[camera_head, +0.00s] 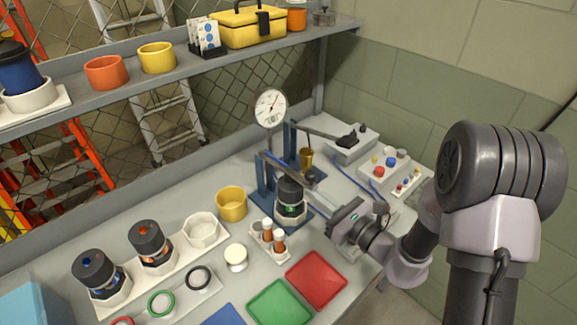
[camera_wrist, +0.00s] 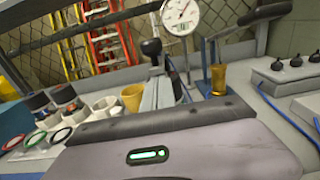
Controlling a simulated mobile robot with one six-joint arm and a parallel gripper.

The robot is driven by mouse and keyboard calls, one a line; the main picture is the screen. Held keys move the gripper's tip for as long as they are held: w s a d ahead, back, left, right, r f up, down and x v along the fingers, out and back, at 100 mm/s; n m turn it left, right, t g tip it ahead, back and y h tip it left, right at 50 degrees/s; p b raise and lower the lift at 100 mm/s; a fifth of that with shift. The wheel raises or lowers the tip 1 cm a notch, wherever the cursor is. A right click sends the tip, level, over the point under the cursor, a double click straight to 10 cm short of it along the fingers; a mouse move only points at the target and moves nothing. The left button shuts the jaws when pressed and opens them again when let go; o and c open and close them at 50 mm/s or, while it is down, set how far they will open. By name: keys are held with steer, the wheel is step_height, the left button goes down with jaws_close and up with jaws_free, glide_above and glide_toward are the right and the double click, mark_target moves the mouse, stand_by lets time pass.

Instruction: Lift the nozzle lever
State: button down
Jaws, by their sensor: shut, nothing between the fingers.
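The nozzle lever (camera_head: 322,133) is a dark arm on a blue post at the back of the bench, with a black grip at its right end. It slopes slightly down to the right, above a brass nozzle cup (camera_head: 306,158). In the wrist view, the lever's dark grip (camera_wrist: 262,14) is at upper right and the brass cup (camera_wrist: 218,80) stands below it. My gripper (camera_head: 318,192) is shut and empty, in front of and below the lever, apart from its grip. It also shows in the wrist view (camera_wrist: 157,92); its fingertips are hard to separate from the fixture.
A black-topped thruster (camera_head: 290,193) stands in the blue fixture close to my gripper. A dial gauge (camera_head: 269,107) rises behind it. Red (camera_head: 317,279) and green (camera_head: 279,304) mats lie in front.

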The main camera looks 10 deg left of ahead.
mark_target(314, 175)
steer(key=r+p, duration=0.1)
steer(key=r, duration=0.1)
steer(key=r+p, duration=0.1)
steer(key=r, duration=0.1)
steer(key=a+r+p, duration=0.1)
steer(key=r+p, duration=0.1)
steer(key=shift+w+r, duration=0.1)
steer(key=shift+w, duration=0.25)
steer(key=r+p, duration=0.1)
steer(key=w+a+r+p, duration=0.1)
steer(key=r, duration=0.1)
steer(key=a+r+p, duration=0.1)
steer(key=p, duration=0.1)
steer(key=shift+w+r, duration=0.15)
steer(key=shift+w, duration=0.05)
steer(key=shift+w+a+r+p, duration=3.65)
steer(key=shift+w+a, duration=0.75)
steer(key=shift+a, duration=1.15)
steer(key=b+v, duration=0.1)
steer(key=v, duration=0.6)
steer(key=shift+b, duration=0.4)
steer(key=shift+d+f, duration=0.1)
